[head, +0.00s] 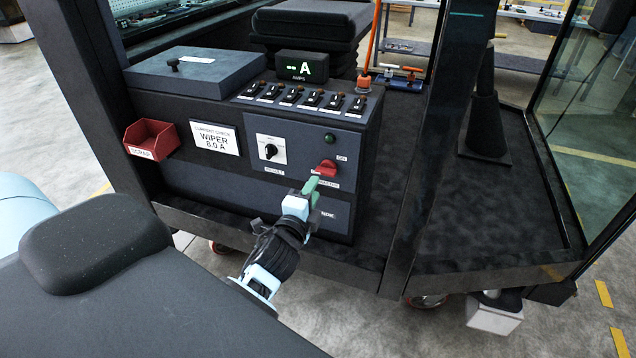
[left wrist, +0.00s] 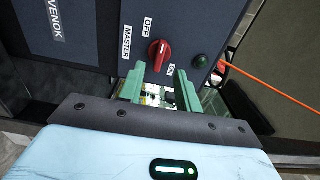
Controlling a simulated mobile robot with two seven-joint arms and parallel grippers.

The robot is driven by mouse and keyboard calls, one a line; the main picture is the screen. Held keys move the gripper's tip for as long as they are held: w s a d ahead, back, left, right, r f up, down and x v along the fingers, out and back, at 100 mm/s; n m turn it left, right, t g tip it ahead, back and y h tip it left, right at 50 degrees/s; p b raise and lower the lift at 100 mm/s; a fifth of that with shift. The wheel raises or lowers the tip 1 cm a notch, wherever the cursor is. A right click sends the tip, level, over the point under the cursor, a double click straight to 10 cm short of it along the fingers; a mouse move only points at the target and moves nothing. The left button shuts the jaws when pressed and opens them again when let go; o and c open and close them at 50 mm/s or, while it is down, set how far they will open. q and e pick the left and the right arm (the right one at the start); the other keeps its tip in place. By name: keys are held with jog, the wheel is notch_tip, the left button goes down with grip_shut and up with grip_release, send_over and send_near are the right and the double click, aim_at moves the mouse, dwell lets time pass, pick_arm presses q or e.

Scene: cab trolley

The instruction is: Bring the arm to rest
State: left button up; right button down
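My left gripper (head: 314,186) is in front of the dark control box (head: 210,185), by the red master switch (head: 326,168). In the left wrist view its two green fingers (left wrist: 160,78) are spread with a gap and nothing held between them. The red knob (left wrist: 158,54) shows just beyond the fingertips, apart from them as far as I can tell. Labels reading OFF, ON and MASTER surround it. My right gripper is in neither view.
The box carries a row of switches (head: 303,98), an amps display (head: 301,66) reading "-- A", a green lamp (head: 329,137) and a selector knob (head: 270,150). A red scrap bin (head: 152,138) hangs at its left. A dark post (head: 448,130) stands to the right.

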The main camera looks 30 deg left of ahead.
pick_arm(q)
jog(key=shift+v, duration=0.95)
jog(key=s+d+f+n+g+h, duration=0.2)
jog(key=s+d+f+n, duration=0.2)
jog(key=s+f, duration=0.4)
jog(key=s+d+f+n+g+h, duration=0.2)
jog(key=s+d+f+n+g, duration=0.1)
jog(key=s+f, duration=0.6)
jog(key=s+d+f+n+g+h, duration=0.2)
jog(key=s+d+f+n, duration=0.4)
jog(key=s, duration=0.5)
notch_tip(320, 180, down, 3)
jog(key=shift+s+r+g, duration=0.25)
jog(key=shift+s+g, duration=0.05)
jog(key=shift+g, duration=0.3)
